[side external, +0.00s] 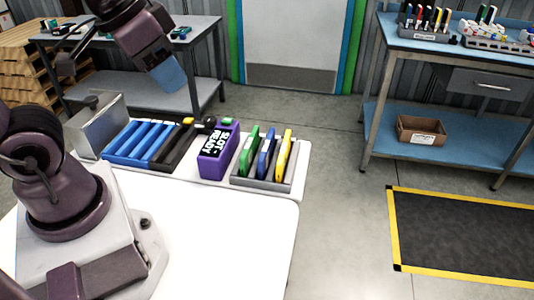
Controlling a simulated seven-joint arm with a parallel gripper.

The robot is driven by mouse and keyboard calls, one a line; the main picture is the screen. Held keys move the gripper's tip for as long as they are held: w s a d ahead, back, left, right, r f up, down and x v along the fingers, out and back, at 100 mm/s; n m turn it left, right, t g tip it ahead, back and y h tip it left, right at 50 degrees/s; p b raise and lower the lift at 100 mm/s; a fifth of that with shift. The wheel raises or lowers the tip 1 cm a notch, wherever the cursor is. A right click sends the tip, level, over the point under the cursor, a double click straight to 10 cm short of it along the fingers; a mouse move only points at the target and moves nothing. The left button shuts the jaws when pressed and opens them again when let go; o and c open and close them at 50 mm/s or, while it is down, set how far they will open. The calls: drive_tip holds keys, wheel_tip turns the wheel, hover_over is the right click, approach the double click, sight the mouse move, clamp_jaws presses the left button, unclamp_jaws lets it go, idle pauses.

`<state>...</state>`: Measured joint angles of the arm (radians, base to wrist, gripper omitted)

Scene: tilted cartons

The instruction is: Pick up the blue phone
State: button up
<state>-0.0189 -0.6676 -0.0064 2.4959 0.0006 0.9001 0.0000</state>
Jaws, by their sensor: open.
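The blue phone (265,155) stands on edge, slightly tilted, in a grey rack (262,182) on the white table. A green phone-like slab (249,150) stands to its left and a yellow one (284,155) to its right, with narrow gaps between. The rack hides the blue phone's lower edge. My gripper (168,78) is at the upper left, raised above the table, well apart from the blue phone. Its end looks blue and its fingers are hard to make out. I see nothing held in it.
A purple box (217,153) marked "SLOT-READY" stands left of the rack. Further left are a blue slotted tray (137,142), a dark strip (178,150) and a metal box (97,122). The front of the white table (230,240) is clear.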

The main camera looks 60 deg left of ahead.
drive_tip(key=w+a+f+m+g+y, duration=0.2)
drive_tip(key=w+f+m+g, duration=0.1)
drive_tip(key=w+f, duration=0.25)
drive_tip(key=m+t+y, duration=0.1)
drive_tip(key=m, duration=2.3)
approach(267, 143)
drive_tip(key=f, duration=0.2)
drive_tip(key=shift+s+a+f, duration=0.1)
drive_tip(key=shift+a+f, duration=0.25)
drive_tip(key=shift+f, duration=0.05)
drive_tip(key=shift+w+x, duration=0.2)
drive_tip(key=shift+x, duration=1.3)
drive_tip(key=shift+w+x, duration=0.2)
drive_tip(key=shift+x, duration=1.3)
drive_tip(key=shift+r, duration=0.1)
drive_tip(key=shift+c, duration=0.3)
clamp_jaws()
